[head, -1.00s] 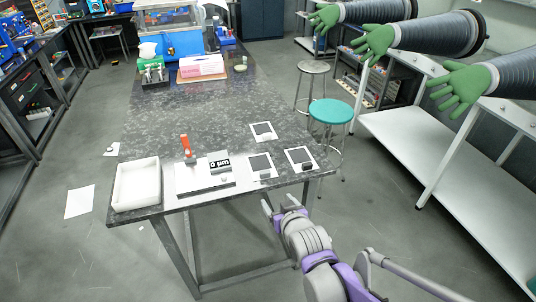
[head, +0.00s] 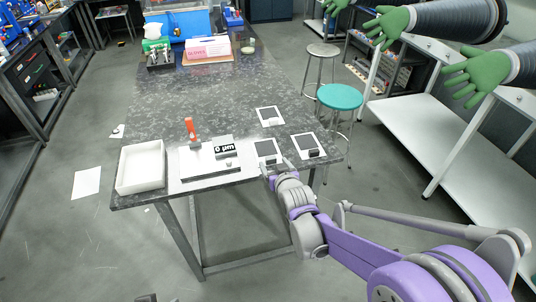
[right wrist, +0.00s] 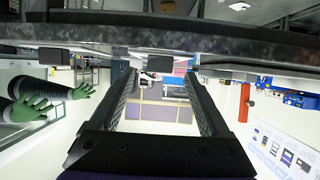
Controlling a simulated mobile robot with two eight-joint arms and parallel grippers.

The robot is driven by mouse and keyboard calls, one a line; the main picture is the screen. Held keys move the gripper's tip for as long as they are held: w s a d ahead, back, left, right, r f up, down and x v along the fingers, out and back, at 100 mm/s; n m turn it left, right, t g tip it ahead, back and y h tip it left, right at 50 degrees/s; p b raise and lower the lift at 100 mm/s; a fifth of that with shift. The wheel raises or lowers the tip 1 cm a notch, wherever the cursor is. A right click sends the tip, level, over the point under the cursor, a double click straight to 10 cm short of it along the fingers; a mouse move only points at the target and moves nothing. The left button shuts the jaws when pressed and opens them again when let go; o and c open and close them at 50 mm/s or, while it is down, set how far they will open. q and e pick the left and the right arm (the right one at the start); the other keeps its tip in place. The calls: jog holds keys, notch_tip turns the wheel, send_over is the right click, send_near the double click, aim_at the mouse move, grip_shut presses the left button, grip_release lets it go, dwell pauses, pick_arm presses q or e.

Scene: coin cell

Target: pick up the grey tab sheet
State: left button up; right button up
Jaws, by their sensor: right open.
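The grey tab sheet (head: 267,148) is a white card with a dark square and a small grey tab at its near edge. It lies on the table near the front edge, between the grey plate and another card. My right gripper (head: 268,169) is at the table's front edge, just in front of this sheet. The upside-down right wrist view shows its two fingers (right wrist: 163,95) apart, with the grey tab (right wrist: 160,63) beyond them and roughly between them. The gripper is open and appears empty; whether a finger touches the tab cannot be told. My left gripper is not in view.
A black-tab sheet (head: 309,141) lies to the right and a pale-tab sheet (head: 270,113) behind. To the left are a grey plate (head: 195,169), an orange-red handle (head: 190,128) and a white tray (head: 127,180). The table's middle (head: 200,95) is clear.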

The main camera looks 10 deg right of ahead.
jog(key=shift+x, duration=1.2)
grip_shut()
